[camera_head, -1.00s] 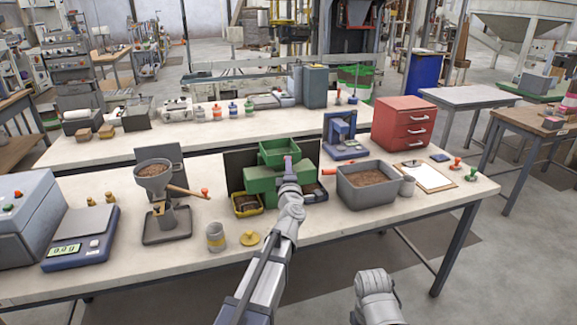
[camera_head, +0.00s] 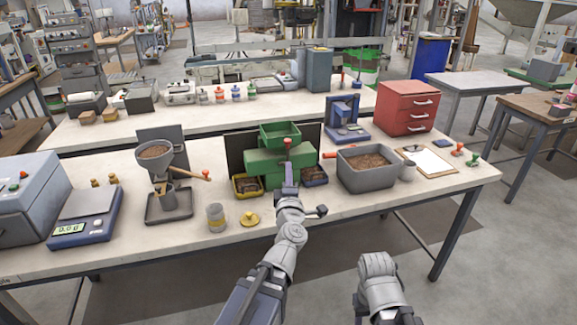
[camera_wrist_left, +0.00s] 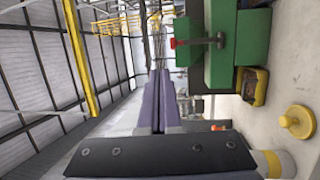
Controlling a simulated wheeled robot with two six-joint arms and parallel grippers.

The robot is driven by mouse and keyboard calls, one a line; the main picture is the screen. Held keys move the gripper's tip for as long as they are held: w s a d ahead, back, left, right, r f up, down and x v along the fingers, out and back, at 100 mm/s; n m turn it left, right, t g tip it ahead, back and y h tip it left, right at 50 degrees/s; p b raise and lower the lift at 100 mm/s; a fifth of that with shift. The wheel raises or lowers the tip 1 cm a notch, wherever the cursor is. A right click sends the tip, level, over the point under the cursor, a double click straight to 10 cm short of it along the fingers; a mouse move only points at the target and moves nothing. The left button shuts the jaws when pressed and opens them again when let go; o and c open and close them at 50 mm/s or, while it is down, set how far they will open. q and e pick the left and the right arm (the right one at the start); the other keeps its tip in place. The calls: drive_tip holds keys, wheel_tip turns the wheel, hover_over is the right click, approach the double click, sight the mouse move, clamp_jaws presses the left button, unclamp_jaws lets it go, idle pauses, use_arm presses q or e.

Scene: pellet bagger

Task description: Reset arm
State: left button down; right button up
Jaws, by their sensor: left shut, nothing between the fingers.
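My left gripper (camera_head: 289,183) is in front of the green machine (camera_head: 268,165) on the near table in the head view. Its fingers are shut and empty, and they also show closed together in the left wrist view (camera_wrist_left: 161,100). A red-knobbed lever (camera_wrist_left: 197,42) on the green machine (camera_wrist_left: 251,35) is apart from the fingers in the wrist view. In the head view the lever's red knob (camera_head: 287,141) shows just above the gripper. My right arm shows at the lower right of the head view, but its fingers cannot be seen.
Near the left arm are a yellow lid (camera_head: 249,219), a jar (camera_head: 216,217), a yellow tray (camera_head: 246,186) and a grey bin of pellets (camera_head: 367,168). A funnel stand (camera_head: 157,160) and a scale (camera_head: 85,217) stand at left. The floor before the table is clear.

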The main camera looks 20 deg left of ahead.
use_arm(q)
drive_tip(key=shift+d, duration=0.1)
drive_tip(key=w+d+f+m+g+h, duration=0.15)
drive_tip(key=d+f+m+h, duration=0.25)
drive_tip(key=d+m+h, duration=0.45)
drive_tip(key=s+d+f+m+g+h, duration=0.1)
drive_tip(key=s+d+f+m+g, duration=0.15)
drive_tip(key=f+m, duration=0.2)
drive_tip(key=s+d+f+m+g+h, duration=0.1)
drive_tip(key=d+f+m+g, duration=0.1)
drive_tip(key=f+m+g, duration=0.3)
drive_tip(key=s+a+f+m+g+y, duration=0.2)
drive_tip(key=s+a+f+g, duration=0.3)
drive_tip(key=s, duration=0.3)
drive_tip(key=s+a+f+m+g+y, duration=0.2)
drive_tip(key=s+a+f+g, duration=0.15)
drive_tip(key=s+f, duration=0.35)
drive_tip(key=s+d+r+m+p, duration=0.1)
drive_tip(key=s+d, duration=0.2)
drive_tip(key=d, duration=0.2)
drive_tip(key=s+d+r+m+g+y+p, duration=0.1)
drive_tip(key=s+d+r+m+p, duration=0.1)
drive_tip(key=s+d, duration=0.2)
drive_tip(key=shift+d+r, duration=0.3)
drive_tip(key=shift+d, duration=0.95)
